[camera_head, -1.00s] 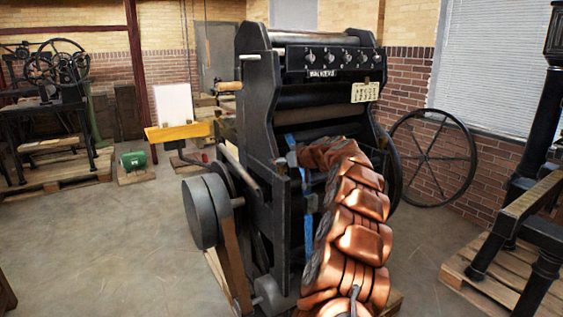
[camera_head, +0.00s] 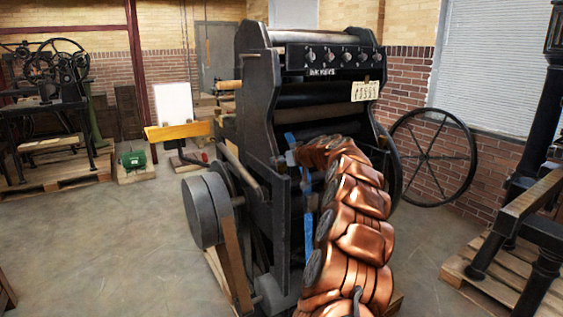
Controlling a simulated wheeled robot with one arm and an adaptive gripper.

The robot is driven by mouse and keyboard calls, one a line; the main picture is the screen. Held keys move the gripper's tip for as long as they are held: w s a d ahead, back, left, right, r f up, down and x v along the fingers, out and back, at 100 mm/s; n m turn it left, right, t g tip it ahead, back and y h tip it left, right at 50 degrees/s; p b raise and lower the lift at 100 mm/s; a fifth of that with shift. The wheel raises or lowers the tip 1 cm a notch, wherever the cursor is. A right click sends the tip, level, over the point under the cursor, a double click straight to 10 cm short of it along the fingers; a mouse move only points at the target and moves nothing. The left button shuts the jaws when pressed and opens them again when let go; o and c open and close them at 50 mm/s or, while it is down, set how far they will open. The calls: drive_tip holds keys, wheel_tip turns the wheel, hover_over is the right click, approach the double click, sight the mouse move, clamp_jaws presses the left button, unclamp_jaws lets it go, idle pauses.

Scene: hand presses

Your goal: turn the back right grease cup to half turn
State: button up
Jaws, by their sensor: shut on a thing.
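The dark hand press (camera_head: 262,110) stands upright in the middle. My copper-coloured arm rises from the bottom and bends left into the front of the press. My gripper (camera_head: 291,158) is at the arm's far end, small and grey, by the inner side of the left side plate. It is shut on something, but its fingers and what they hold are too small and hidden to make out. I cannot pick out the back right grease cup; the press frame and my arm cover much of the lower front.
A row of ink keys (camera_head: 336,55) runs along the top, with a pale number card (camera_head: 366,91) below. A large spoked wheel (camera_head: 432,157) stands at right. A yellow board (camera_head: 178,131) juts out at left.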

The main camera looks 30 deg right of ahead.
drive_tip(key=shift+m+h, duration=0.5)
drive_tip(key=shift+h, duration=0.1)
drive_tip(key=o, duration=1.2)
drive_tip(key=shift+c, duration=0.2)
drive_tip(key=v, duration=1.2)
drive_tip(key=shift+d+f, duration=0.1)
